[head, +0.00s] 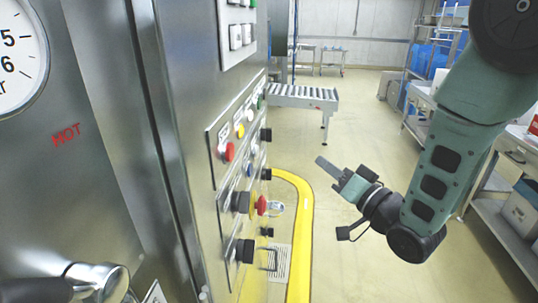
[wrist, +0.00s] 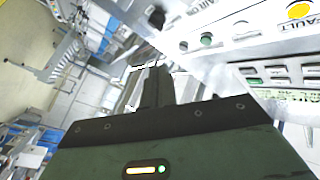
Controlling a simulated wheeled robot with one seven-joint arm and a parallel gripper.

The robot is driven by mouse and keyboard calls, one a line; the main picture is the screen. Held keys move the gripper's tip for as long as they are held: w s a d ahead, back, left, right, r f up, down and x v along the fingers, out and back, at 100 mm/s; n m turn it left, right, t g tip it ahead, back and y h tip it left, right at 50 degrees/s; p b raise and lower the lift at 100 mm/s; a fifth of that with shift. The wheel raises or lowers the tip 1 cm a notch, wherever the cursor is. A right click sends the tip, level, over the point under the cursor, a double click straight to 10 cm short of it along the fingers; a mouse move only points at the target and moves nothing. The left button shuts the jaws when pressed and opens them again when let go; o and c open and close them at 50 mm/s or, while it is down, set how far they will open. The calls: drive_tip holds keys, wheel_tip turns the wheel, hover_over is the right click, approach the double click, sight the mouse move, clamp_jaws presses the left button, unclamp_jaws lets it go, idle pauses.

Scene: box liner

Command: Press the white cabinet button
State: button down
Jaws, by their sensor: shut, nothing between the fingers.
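The steel cabinet carries a control panel (head: 224,140) with a column of coloured buttons on its right-hand face. A small white button (head: 249,115) seems to sit between the yellow and green ones, seen at a steep angle. In the wrist view a pale round button (wrist: 240,27) lies between a green and a yellow one, at the upper right. My gripper (head: 322,162) is shut and empty, in the air to the right of the panel and clearly apart from it. Its dark fingers (wrist: 150,88) show in the wrist view, left of the panel and touching no button.
Black knobs (head: 242,251) and a red knob (head: 262,205) stick out from the lower panel. A yellow floor rail (head: 305,220) curves around the cabinet base. A roller conveyor (head: 303,97) stands behind, and shelving (head: 500,200) lies at right. The floor between is open.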

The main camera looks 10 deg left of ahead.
drive_tip(key=p, duration=0.1)
approach(256, 152)
drive_tip(key=shift+w+d+r, duration=0.1)
drive_tip(key=shift+w, duration=1.1)
drive_tip(key=shift+w+d+r, duration=0.1)
drive_tip(key=shift+w+r, duration=0.05)
drive_tip(key=shift+w, duration=1)
drive_tip(key=shift+s+a+f+b+x, duration=0.1)
drive_tip(key=shift+b+x, duration=0.15)
drive_tip(key=shift+x, duration=0.45)
drive_tip(key=shift+s+a+f+b+x, duration=0.1)
drive_tip(key=shift+b+x, duration=0.2)
drive_tip(key=shift+x, duration=0.4)
drive_tip(key=shift+s+a+f+b+x, duration=0.1)
drive_tip(key=shift+b+x, duration=0.15)
drive_tip(key=shift+x, duration=0.45)
